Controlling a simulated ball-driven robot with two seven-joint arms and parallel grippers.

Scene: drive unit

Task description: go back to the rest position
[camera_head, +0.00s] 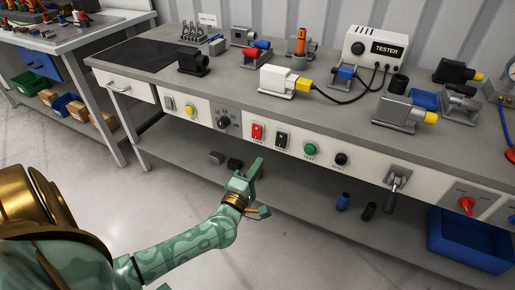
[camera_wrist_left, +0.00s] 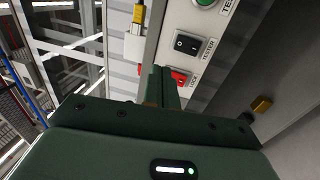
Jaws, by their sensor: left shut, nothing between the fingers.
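My left gripper (camera_head: 252,172) is in front of the workbench, close to the front panel below its edge. Its green fingers are shut and empty, and they also show in the left wrist view (camera_wrist_left: 160,82). In the wrist view the fingertips lie near the red switch (camera_wrist_left: 179,77); whether they touch it I cannot tell. The red switch (camera_head: 257,131) and the black rocker switch (camera_head: 282,139) sit on the panel above the gripper in the head view. My left arm comes in from the lower left. My right gripper is not in view.
The workbench (camera_head: 130,80) carries a tester box (camera_head: 376,47), a white unit with a yellow plug (camera_head: 277,82) and several motor parts. A lever (camera_head: 397,181) juts from the panel. A blue bin (camera_head: 470,240) stands lower right. Open floor (camera_head: 60,160) lies at left.

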